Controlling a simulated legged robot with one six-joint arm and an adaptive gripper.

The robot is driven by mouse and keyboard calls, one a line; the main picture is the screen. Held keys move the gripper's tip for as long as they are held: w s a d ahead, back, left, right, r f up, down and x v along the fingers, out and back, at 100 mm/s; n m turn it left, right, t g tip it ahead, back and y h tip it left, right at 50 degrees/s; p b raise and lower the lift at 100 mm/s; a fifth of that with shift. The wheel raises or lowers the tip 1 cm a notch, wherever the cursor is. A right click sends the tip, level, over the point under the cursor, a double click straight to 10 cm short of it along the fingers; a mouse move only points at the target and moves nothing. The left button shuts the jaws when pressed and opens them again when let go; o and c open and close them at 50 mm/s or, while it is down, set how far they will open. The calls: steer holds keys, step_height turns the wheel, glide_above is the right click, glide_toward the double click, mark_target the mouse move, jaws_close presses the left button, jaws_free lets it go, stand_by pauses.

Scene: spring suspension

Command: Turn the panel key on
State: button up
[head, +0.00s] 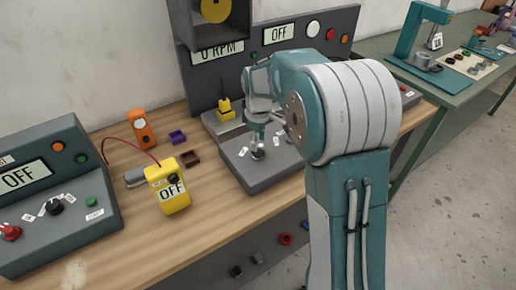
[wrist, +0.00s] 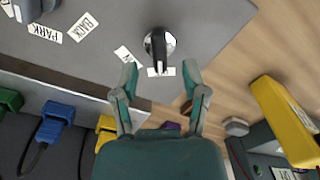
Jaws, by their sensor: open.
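The panel key is a black knob on a round silver base (wrist: 158,46) on a flat grey panel (wrist: 210,50) in the wrist view. It also shows in the head view (head: 258,154), just below my gripper (head: 257,138), on the dark sloped panel (head: 275,181). In the wrist view my gripper (wrist: 160,77) is open, its two fingers apart with nothing between them. The key lies just beyond the fingertips, between their lines. A small white label lies by the key's near edge and another to its left. Their text is too small to read.
The upright panel behind shows "OFF" (head: 279,33) and "0 RPM" (head: 218,53). A yellow meter (head: 168,188) reading OFF, an orange device (head: 141,128) and small trays stand left on the wooden bench (head: 150,235). A grey control box (head: 55,195) stands at far left.

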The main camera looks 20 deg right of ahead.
mark_target(258, 151)
steer(key=shift+d+f, duration=0.15)
steer(key=shift+f, duration=1.7)
steer(key=shift+c, duration=0.3)
jaws_close()
steer(key=m, duration=0.6)
steer(key=shift+s, duration=0.15)
steer(key=m, duration=0.5)
steer(key=shift+a+f+m, duration=0.1)
steer(key=shift+a+m, duration=0.15)
steer(key=shift+m, duration=0.15)
